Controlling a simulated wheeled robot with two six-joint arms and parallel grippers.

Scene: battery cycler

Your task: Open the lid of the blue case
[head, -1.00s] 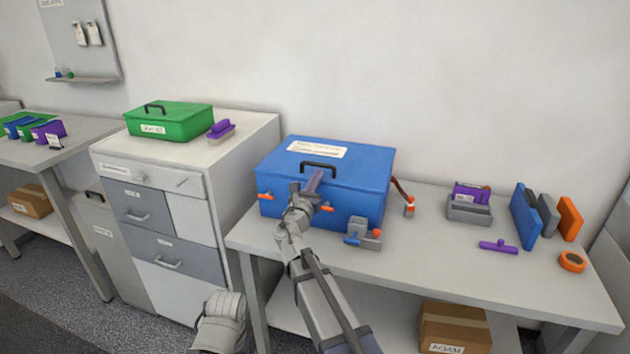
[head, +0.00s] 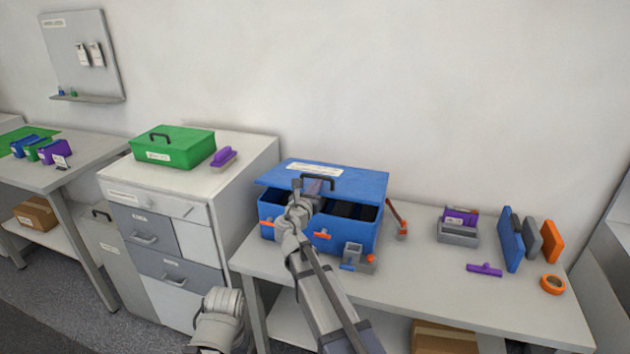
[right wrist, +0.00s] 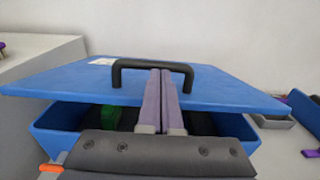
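The blue case (head: 345,240) stands on the light table, and its lid (head: 350,185) is raised partway at the front, with a dark gap below it. The lid has a black handle (head: 320,181) and a white label. My right gripper (head: 312,188) is at the handle. In the right wrist view, the gripper's two fingers (right wrist: 162,85) are close together at the bar of the handle (right wrist: 130,65), shut on it. The raised lid (right wrist: 70,78) and the open front of the case (right wrist: 70,125) show there too. A green item (right wrist: 110,118) is inside. My left gripper is not in view.
Orange latches (head: 322,236) are on the case front. A small grey-and-blue fixture (head: 354,255) stands close before it. An orange-tipped lever (head: 397,219) is at its right. Purple and grey items (head: 458,228) lie further right. A drawer cabinet with a green case (head: 172,148) is left.

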